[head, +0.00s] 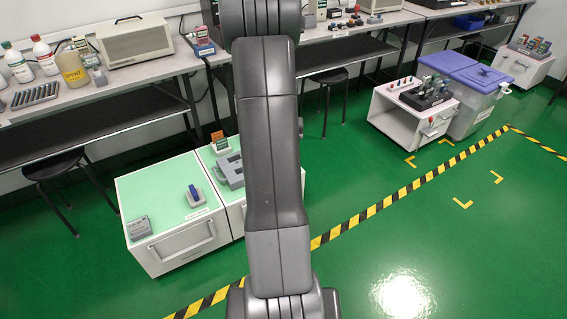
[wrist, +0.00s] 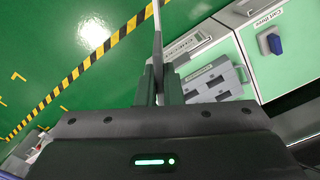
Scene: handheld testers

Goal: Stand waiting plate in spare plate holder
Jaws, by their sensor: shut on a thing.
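My gripper (wrist: 158,82) is shut on a thin grey plate (wrist: 157,30), seen edge-on and standing up between the fingers in the wrist view. In the head view my own arm hides the gripper and the plate. A grey block with slots (head: 232,171) sits on a green-topped cabinet beside my arm; it also shows right of the fingers in the wrist view (wrist: 215,86). A small grey holder with a blue piece upright in it (head: 194,196) stands on the neighbouring top; it also shows in the wrist view (wrist: 272,43). I cannot tell which is the spare plate holder.
A grey device (head: 139,228) sits at the left cabinet's front corner. A rack with orange and green plates (head: 219,142) stands at the back. Benches (head: 150,88) run along the wall. A white cart (head: 413,112) stands at right. The green floor (head: 400,235) is open.

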